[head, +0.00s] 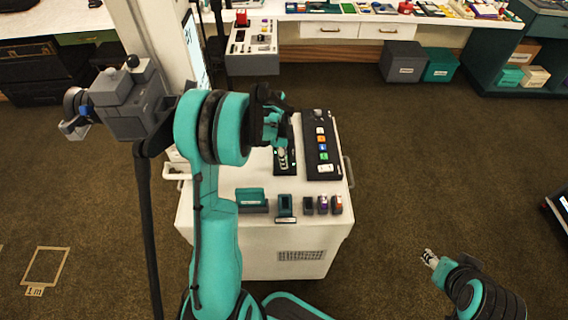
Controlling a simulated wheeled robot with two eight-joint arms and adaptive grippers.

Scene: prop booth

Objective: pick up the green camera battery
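I cannot single out the green camera battery with certainty. A small dark block with a green-teal face (284,202) stands near the front edge of the white cart (290,235). To its right is a row of small dark blocks, one with a purple face (322,204) and one with a red face (337,203). My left gripper (283,157) hangs over the back part of the cart, behind these blocks; its fingers are small and I cannot tell if they are apart. My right gripper (430,258) is over the floor at lower right, away from the cart.
A teal box (252,199) stands at the cart's front left. A dark panel with coloured buttons (322,148) lies at its back right. A grey camera on a stand (130,100) is at left.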

